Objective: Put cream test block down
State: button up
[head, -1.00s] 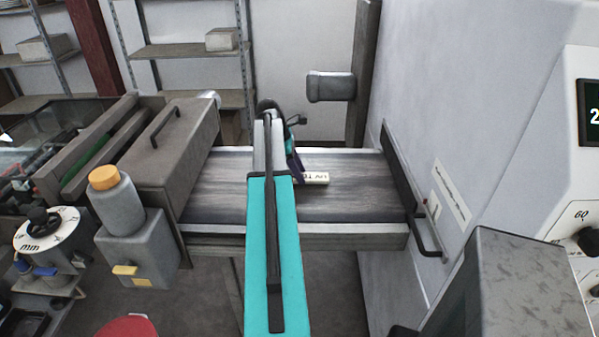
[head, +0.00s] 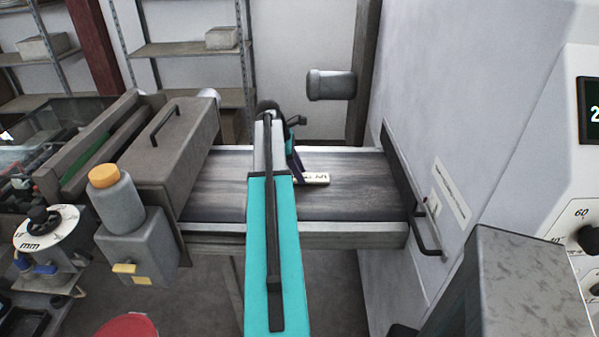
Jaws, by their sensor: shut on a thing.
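The cream test block (head: 315,179) is a small, pale bar with dark lettering on its side, in the middle of the head view. It is at the grey conveyor belt (head: 355,190), right of my arm; I cannot tell whether it touches the belt. My gripper (head: 299,179) is shut on the block's left part. My teal arm hides the fingers in part, and the left end of the block.
A grey hood (head: 165,145) covers the belt's left end. A dark plate with a handle (head: 428,235) stands at the right end by the wall. A grey cylinder (head: 331,85) juts out behind. The belt right of the block is clear.

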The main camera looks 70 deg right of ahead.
jog(key=shift+f, duration=0.2)
jog(key=o, duration=1.2)
jog(key=shift+r, duration=0.1)
jog(key=b+v, duration=0.2)
jog(key=v, duration=1.1)
jog(key=shift+r, duration=0.25)
jog(key=shift+w+a, duration=0.1)
jog(key=shift+w, duration=0.1)
